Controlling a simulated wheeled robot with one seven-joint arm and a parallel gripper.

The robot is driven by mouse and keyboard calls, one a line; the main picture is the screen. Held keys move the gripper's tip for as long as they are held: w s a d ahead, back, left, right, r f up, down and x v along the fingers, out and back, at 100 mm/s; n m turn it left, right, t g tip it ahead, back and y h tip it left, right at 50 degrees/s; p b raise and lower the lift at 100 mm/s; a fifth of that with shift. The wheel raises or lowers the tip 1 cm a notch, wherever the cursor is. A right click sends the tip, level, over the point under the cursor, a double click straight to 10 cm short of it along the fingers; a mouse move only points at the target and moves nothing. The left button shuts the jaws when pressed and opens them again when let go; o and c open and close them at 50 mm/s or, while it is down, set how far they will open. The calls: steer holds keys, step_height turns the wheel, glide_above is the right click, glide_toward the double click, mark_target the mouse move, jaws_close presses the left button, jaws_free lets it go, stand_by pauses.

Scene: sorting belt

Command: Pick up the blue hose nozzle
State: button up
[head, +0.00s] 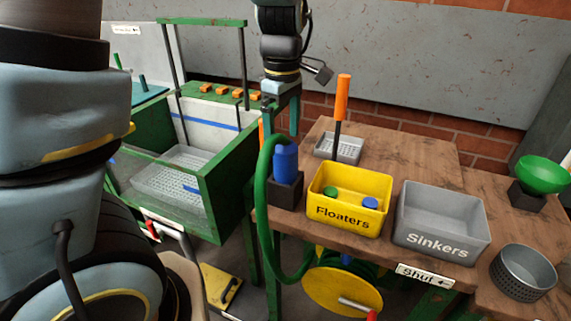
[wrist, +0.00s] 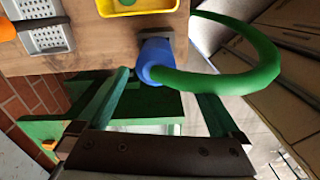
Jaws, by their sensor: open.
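The blue hose nozzle (head: 286,161) stands upright in a dark holder (head: 286,190) at the left end of the wooden table. A green hose (head: 264,200) arches from its top and hangs down past the table edge. In the wrist view the nozzle (wrist: 157,60) shows beyond my fingers, with the green hose (wrist: 225,82) bending away to the right. My gripper (head: 282,117) is above and behind the nozzle in the head view. Its green fingers (wrist: 155,90) are spread apart and hold nothing. I cannot tell the exact gap to the nozzle.
A yellow Floaters bin (head: 348,217) holding lids stands right of the holder, then a grey Sinkers bin (head: 440,240). A grey perforated tray (head: 338,148) with an orange-handled tool (head: 342,95) sits behind. A green-framed tank (head: 212,190) stands to the left. A hose reel (head: 342,290) is below.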

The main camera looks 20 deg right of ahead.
mark_target(286, 160)
steer(key=f, duration=0.5)
steer(key=f+p, duration=0.1)
steer(key=f, duration=0.1)
steer(key=shift+d+f, duration=0.2)
steer(key=shift+d, duration=0.1)
steer(key=c, duration=1.5)
steer(key=shift+c, duration=0.2)
step_height(286, 160, up, 10)
steer(key=shift+r+b, duration=0.1)
steer(key=shift+b, duration=0.3)
steer(key=o, duration=1)
steer(key=c, duration=0.7)
